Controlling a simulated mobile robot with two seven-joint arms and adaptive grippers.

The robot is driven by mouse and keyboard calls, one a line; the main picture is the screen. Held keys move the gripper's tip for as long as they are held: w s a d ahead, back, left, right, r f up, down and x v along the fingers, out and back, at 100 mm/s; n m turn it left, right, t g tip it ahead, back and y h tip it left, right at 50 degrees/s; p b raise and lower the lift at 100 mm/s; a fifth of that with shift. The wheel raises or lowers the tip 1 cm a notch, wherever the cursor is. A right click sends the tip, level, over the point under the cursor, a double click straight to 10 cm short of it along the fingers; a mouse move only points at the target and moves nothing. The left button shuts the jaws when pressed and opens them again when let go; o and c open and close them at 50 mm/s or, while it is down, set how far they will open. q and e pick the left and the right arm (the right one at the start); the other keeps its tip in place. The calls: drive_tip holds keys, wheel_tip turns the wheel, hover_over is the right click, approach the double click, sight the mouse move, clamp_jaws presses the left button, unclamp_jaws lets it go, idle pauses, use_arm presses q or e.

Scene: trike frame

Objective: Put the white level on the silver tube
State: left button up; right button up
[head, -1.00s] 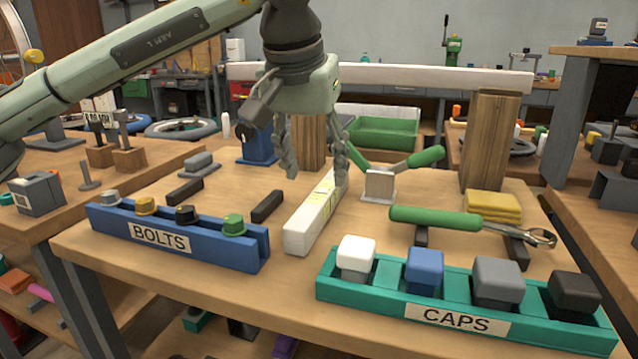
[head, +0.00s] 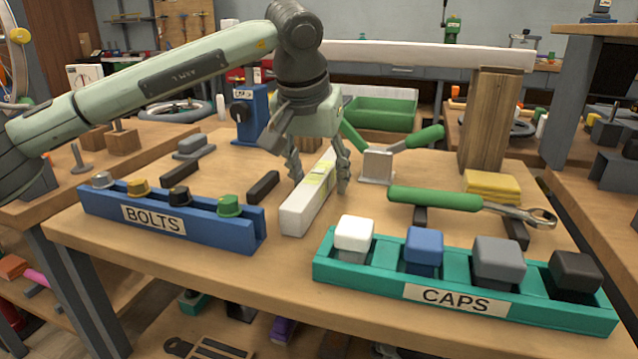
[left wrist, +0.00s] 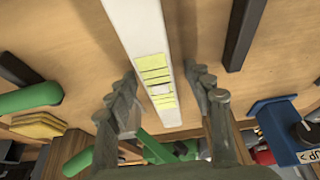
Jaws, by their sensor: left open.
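The white level (head: 307,205), a long white bar with a yellow-green vial panel, lies on the workbench. It also shows in the left wrist view (left wrist: 157,85). My left gripper (head: 319,178) is over its far half, pointing down and open, with one finger on each side of the level. In the left wrist view my left gripper (left wrist: 163,98) shows gaps between the fingers and the bar. The silver tube (head: 430,53), a long pale bar, runs across the back and rests on a wooden post (head: 488,120); its left part is hidden behind my arm. My right gripper is not in view.
A blue BOLTS rack (head: 190,232) stands left of the level, a teal CAPS tray (head: 350,268) at front right. A blue device (head: 247,118) stands behind.

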use_arm(q)
clamp_jaws()
drive_tip(key=shift+r, duration=0.15)
